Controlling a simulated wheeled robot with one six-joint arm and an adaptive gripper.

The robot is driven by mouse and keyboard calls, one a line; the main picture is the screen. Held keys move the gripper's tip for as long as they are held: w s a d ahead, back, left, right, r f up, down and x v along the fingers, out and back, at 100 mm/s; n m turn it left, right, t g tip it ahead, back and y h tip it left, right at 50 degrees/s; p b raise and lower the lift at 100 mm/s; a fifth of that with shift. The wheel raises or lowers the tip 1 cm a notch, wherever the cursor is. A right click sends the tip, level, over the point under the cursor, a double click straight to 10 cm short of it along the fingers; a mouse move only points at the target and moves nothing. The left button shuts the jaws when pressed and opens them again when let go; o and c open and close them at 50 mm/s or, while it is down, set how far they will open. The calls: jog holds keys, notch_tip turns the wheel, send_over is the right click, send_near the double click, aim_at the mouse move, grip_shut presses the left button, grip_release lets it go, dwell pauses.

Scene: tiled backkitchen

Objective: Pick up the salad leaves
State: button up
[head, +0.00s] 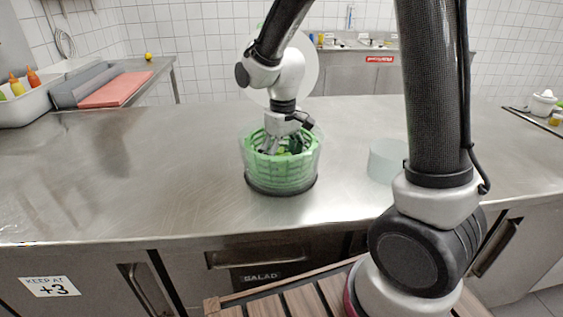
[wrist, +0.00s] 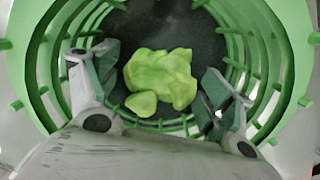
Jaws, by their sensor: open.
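The salad leaves (wrist: 162,78) are a bright yellow-green clump lying on the dark bottom of a green slatted basket (head: 283,170). In the wrist view the basket's green wall (wrist: 40,60) rings the scene. My gripper (wrist: 160,90) reaches down inside the basket with its two fingers spread, one on each side of the leaves. It is open and holds nothing. In the head view my gripper (head: 283,142) is at the basket's mouth, and its fingertips and most of the leaves are hidden by the basket wall.
The basket stands on a steel counter (head: 130,180). A translucent round container (head: 387,160) stands to its right. A white bin with bottles (head: 35,95) and a red board (head: 116,90) are at the left. A white mortar (head: 542,103) is at the far right. The counter left of the basket is clear.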

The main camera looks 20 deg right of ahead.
jog(key=shift+f, duration=0.25)
jog(key=c, duration=1.1)
